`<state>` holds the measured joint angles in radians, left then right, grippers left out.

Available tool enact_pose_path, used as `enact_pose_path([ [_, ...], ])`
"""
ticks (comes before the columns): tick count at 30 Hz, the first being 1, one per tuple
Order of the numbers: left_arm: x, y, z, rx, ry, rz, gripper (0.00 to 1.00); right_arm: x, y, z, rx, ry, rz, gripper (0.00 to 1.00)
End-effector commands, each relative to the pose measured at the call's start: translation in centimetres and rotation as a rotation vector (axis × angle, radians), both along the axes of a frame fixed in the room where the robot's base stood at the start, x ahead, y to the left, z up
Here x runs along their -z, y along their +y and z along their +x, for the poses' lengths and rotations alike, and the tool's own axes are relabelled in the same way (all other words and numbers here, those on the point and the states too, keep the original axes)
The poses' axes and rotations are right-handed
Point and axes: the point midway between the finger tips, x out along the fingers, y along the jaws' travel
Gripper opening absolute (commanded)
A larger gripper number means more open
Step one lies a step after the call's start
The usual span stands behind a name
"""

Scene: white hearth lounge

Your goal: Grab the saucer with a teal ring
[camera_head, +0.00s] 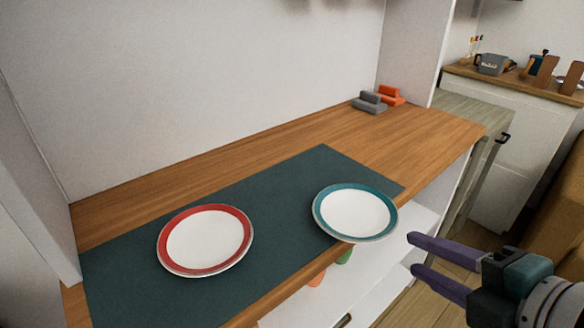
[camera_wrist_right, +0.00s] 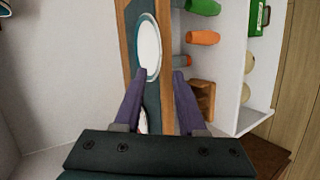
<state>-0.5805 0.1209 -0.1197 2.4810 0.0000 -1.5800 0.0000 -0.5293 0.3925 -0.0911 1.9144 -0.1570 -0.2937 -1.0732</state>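The saucer with a teal ring (camera_head: 355,212) lies flat on a dark teal mat (camera_head: 285,200), its near edge at the front of the wooden shelf top. In the right wrist view the teal-ringed saucer (camera_wrist_right: 149,48) is ahead of the fingertips. A saucer with a red ring (camera_head: 205,240) lies to its left on the mat. My right gripper (camera_head: 413,253) is open and empty, to the right of the teal-ringed saucer and apart from it, its fingers pointing left. My left gripper is not in view.
Grey (camera_head: 369,102) and orange (camera_head: 391,95) blocks sit at the back of the wooden top (camera_head: 420,130). White shelves below hold green and orange objects (camera_wrist_right: 203,37). A white wall stands behind.

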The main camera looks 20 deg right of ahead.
Motion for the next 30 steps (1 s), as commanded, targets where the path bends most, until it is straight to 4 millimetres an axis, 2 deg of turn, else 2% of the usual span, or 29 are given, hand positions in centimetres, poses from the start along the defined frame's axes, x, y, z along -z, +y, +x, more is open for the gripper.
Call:
enact_pose_path([
  [3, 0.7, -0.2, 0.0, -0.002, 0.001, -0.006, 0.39, 1.0, 0.1, 1.7, 0.001, -0.004, 0.003, 0.4],
  [10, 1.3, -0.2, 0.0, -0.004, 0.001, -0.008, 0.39, 1.9, 0.3, 3.4, 0.001, -0.002, 0.004, 0.4],
  [18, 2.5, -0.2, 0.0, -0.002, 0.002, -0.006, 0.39, 3.7, 0.6, 6.8, 0.001, -0.001, 0.006, 0.4],
  [26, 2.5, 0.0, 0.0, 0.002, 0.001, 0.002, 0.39, 3.8, 0.7, 7.1, 0.0, 0.0, 0.006, 0.4],
  [30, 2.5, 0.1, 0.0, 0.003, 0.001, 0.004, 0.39, 3.8, 0.7, 7.1, 0.0, 0.0, 0.006, 0.28],
])
